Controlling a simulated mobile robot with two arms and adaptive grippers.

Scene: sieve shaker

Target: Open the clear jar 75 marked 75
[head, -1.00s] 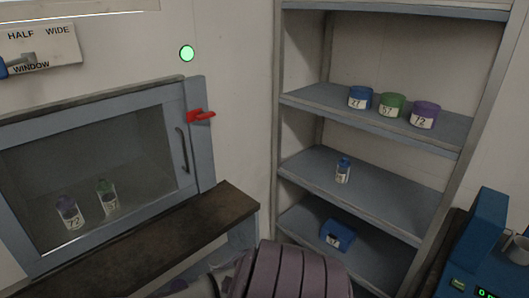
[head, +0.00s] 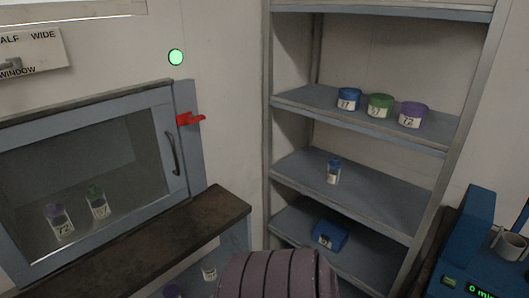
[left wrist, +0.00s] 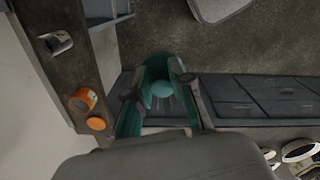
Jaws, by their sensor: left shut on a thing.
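My left gripper (left wrist: 160,88) shows in the left wrist view, shut on a round teal thing (left wrist: 162,89). I see this thing from its end, and no mark on it can be read. In the head view this gripper is out of sight. My right gripper is in neither view. I cannot make out a 75 on any jar. A clear jar with a blue cap (head: 333,172) stands on the middle shelf. Two clear jars, one purple-capped (head: 60,220) and one green-capped (head: 97,202), stand behind the window.
Blue (head: 349,99), green (head: 381,106) and purple (head: 413,115) pots stand on the upper shelf, with a blue box (head: 329,235) below. A labelled jar (head: 209,272) is low by the brown ledge (head: 190,228). An orange-topped thing (left wrist: 96,123) sits left of my gripper.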

